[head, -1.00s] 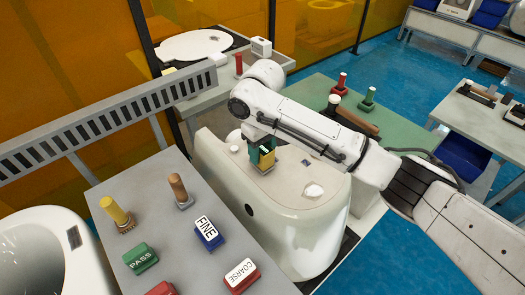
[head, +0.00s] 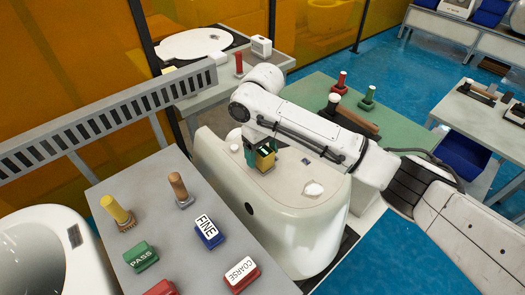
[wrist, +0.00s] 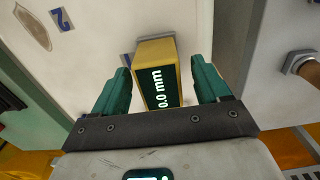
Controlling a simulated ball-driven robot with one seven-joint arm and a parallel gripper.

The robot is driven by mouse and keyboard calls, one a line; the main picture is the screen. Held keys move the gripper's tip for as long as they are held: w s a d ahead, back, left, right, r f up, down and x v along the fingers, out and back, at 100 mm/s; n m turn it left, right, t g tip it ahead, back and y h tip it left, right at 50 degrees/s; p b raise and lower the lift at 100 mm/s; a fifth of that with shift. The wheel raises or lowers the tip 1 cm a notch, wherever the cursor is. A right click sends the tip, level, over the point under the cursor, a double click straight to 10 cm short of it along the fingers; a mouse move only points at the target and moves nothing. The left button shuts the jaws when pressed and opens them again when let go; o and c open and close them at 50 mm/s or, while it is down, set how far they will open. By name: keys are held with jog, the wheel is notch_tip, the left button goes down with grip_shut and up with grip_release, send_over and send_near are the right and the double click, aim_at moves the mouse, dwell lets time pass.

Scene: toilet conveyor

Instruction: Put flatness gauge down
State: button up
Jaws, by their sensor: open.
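The flatness gauge (head: 265,161) is a small yellow block with a dark display face, standing on top of the white toilet-shaped body (head: 310,235). In the wrist view the gauge (wrist: 158,72) shows "0.0 mm" on its display. My gripper (head: 257,155) is over it, with teal fingers. In the wrist view my gripper (wrist: 161,82) is open, with one finger on each side of the gauge. A gap shows on the right side and a narrower one on the left. The gauge's underside is hidden.
A grey table (head: 155,225) in front holds a PASS stamp (head: 140,257), a FINE block (head: 208,232), a COARSE block (head: 242,272) and handled tools. A green table (head: 310,95) behind holds more tools. A slotted rail (head: 100,120) runs at left.

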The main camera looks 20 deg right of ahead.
aim_at(263, 150)
notch_tip(263, 150, up, 12)
dwell(0.5)
dwell(0.5)
